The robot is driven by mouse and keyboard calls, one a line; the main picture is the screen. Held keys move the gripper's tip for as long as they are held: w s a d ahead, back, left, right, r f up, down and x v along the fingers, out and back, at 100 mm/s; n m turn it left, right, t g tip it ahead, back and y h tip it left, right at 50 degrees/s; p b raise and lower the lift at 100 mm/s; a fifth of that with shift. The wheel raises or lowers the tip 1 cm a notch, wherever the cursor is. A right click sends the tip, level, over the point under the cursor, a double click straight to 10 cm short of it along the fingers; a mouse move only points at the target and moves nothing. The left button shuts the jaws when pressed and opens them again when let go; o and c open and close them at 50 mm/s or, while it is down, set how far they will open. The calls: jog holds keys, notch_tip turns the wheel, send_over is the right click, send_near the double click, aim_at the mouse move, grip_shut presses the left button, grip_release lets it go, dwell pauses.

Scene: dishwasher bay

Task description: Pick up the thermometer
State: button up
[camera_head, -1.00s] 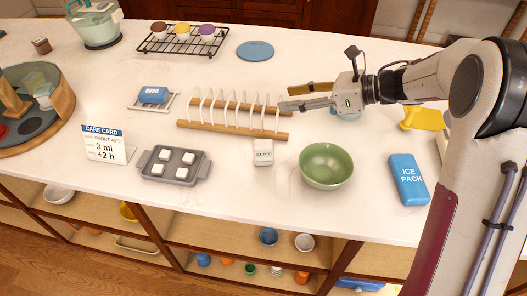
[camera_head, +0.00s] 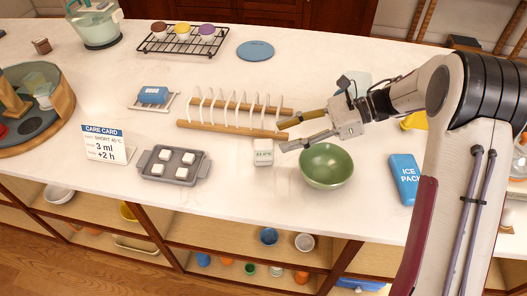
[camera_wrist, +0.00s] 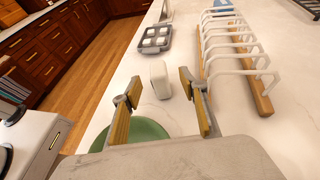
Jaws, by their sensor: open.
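A small white box-shaped device with a greenish marked face (camera_head: 263,152) stands on the counter in front of the dish rack. It may be the thermometer, but its marking is too small to read. In the wrist view the white device (camera_wrist: 160,80) lies just beyond and between the fingertips, its marked face not visible. My gripper (camera_head: 283,136) is open and empty, to the right of the device and apart from it, above the counter between rack and bowl. Both fingers (camera_wrist: 158,88) show in the wrist view, spread wide.
A green bowl (camera_head: 326,166) stands close to the right of the device, below my gripper. The wooden rack (camera_head: 232,131) with white prongs is behind. A grey tray (camera_head: 185,180) with white cubes is left, a blue ice pack (camera_head: 404,178) right. The counter's front edge is near.

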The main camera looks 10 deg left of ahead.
aim_at(266, 143)
jog(key=shift+x, duration=0.9)
jog(key=shift+s+x, duration=0.1)
jog(key=shift+x, duration=1.2)
jog(key=shift+s+x, duration=0.15)
jog(key=shift+x, duration=1.1)
jog(key=shift+r, duration=0.1)
jog(key=c, duration=1.2)
